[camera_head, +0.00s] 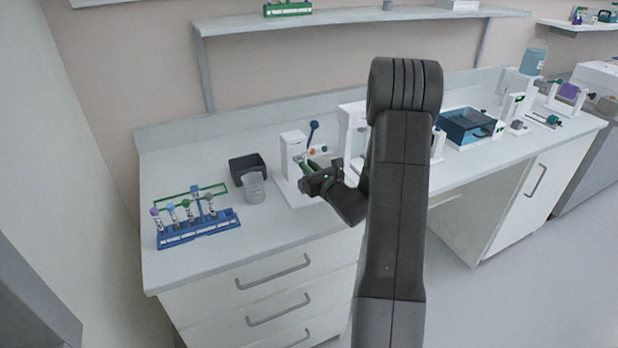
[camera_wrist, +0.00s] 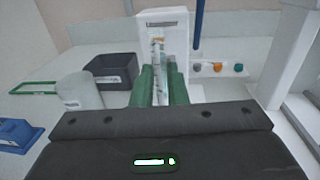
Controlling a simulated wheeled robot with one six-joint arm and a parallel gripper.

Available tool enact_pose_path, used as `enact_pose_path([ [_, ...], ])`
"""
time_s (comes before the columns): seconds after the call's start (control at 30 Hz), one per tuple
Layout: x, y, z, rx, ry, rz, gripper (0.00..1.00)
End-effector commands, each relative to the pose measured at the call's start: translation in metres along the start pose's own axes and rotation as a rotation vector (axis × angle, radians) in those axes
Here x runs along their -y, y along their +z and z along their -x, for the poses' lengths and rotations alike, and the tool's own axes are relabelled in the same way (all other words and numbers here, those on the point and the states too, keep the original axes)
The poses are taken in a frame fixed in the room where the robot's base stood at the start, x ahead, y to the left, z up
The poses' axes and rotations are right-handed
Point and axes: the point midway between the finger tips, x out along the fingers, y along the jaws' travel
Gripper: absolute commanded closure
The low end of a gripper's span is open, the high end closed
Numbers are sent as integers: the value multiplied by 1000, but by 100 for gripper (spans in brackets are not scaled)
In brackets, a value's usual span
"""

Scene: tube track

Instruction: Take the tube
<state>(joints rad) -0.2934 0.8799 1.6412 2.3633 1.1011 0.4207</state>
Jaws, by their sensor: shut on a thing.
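My gripper (camera_head: 308,167) is over the bench at a small white device (camera_head: 291,150). In the wrist view its two green fingers (camera_wrist: 161,78) are shut on a slim clear tube (camera_wrist: 158,52), which stands about upright in front of the white device (camera_wrist: 178,24). The tube's lower part is hidden between the fingers and behind my gripper body. In the head view my gripper hides the held tube. A blue rack (camera_head: 200,230) at the left of the bench holds several capped tubes (camera_head: 172,212).
A dark bin (camera_head: 247,167) and a grey beaker (camera_head: 254,188) stand left of the device. A green frame (camera_head: 192,192) lies behind the rack. Coloured knobs (camera_wrist: 216,66) and a blue lever (camera_head: 313,131) are right of the tube. A blue box (camera_head: 467,126) stands further right.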

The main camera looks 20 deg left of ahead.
Motion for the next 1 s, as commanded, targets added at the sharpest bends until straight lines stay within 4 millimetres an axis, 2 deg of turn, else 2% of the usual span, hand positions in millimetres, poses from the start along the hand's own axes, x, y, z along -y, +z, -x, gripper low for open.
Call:
enact_pose_path([
  [0.4, 0, 83, 0, 4, 0, 5, 100],
  [0.6, 0, 116, 0, 3, 1, 4, 100],
  [0.8, 0, 131, 0, 0, 0, 1, 100],
  [1.0, 0, 133, 0, -2, -1, 0, 100],
])
